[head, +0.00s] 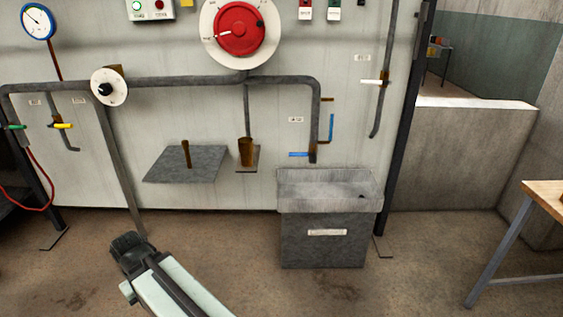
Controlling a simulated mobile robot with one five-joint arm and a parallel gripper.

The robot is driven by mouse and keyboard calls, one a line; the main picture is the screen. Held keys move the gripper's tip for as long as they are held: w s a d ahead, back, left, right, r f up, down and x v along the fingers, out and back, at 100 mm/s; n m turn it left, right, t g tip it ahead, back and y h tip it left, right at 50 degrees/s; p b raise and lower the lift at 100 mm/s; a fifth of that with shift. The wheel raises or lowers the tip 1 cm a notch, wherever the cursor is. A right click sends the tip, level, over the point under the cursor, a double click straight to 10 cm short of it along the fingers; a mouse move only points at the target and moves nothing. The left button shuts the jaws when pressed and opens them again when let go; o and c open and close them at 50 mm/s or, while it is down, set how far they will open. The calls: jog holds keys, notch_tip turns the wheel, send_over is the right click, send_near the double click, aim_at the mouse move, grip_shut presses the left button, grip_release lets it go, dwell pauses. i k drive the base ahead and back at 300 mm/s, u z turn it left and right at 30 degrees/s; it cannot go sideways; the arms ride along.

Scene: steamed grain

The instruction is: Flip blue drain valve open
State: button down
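A short blue handle (298,154) lies level at the lower end of the grey pipe, above the basin. A longer blue bar (331,127) stands upright just right of that pipe, with brown pieces at its ends. I cannot tell which of the two is the drain valve's lever. My gripper (127,243) is at the lower left, low in front of the panel and well away from both blue parts. Its dark end faces away, so its fingers cannot be made out. Nothing is seen in it.
A grey basin (328,190) stands under the pipe end. A grey shelf plate (185,165) juts out left of it. A red dial wheel (240,30) is above. A wooden table (548,192) stands at the right. The floor in front of the basin is clear.

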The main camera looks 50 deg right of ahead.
aim_at(290, 154)
jog(key=i, duration=1.05)
jog(key=z, duration=0.55)
